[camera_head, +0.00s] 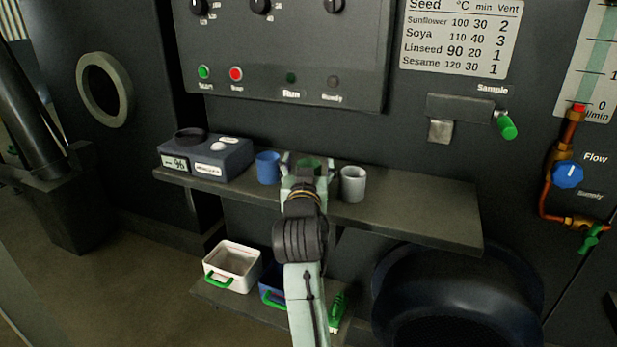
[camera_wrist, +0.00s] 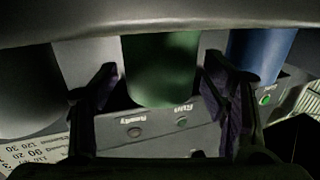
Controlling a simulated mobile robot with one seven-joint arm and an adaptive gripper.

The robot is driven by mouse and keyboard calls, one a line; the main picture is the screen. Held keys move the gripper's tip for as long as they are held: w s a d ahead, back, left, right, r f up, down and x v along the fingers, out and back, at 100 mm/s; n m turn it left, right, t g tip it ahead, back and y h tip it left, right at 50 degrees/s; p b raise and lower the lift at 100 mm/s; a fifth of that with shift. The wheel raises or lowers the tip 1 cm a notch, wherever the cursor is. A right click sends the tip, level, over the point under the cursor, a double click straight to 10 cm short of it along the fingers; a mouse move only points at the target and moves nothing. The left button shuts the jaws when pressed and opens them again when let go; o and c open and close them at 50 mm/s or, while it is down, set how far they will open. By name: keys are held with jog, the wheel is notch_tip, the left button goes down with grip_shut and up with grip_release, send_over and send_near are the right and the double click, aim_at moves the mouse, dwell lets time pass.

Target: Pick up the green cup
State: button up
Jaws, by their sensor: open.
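The green cup (camera_head: 309,163) stands on the shelf (camera_head: 420,208), mostly hidden behind my gripper (camera_head: 305,178) in the head view. In the wrist view, which looks upside down, the green cup (camera_wrist: 162,65) is in the middle, between the two dark fingers of my gripper (camera_wrist: 160,75). The fingers are open, one on each side of the cup. I cannot tell whether either touches it.
A blue cup (camera_head: 268,168) stands close on the left and a light grey cup (camera_head: 353,185) close on the right. A grey-blue scale box (camera_head: 206,158) is at the shelf's left end. The shelf's right part is clear. Bins, including a white one (camera_head: 233,268), sit below.

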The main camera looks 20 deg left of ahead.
jog(key=c, duration=1.2)
jog(key=shift+o, duration=0.2)
jog(key=shift+r, duration=0.1)
jog(key=shift+r, duration=0.55)
jog(key=shift+s+r, duration=0.25)
jog(key=shift+r, duration=0.35)
jog(key=shift+s+r, duration=0.2)
jog(key=shift+r, duration=0.4)
jog(key=a+r+b+v, duration=0.1)
jog(key=b+v, duration=0.8)
jog(key=v, duration=0.6)
jog(key=shift+s+r, duration=0.2)
jog(key=shift+s, duration=0.05)
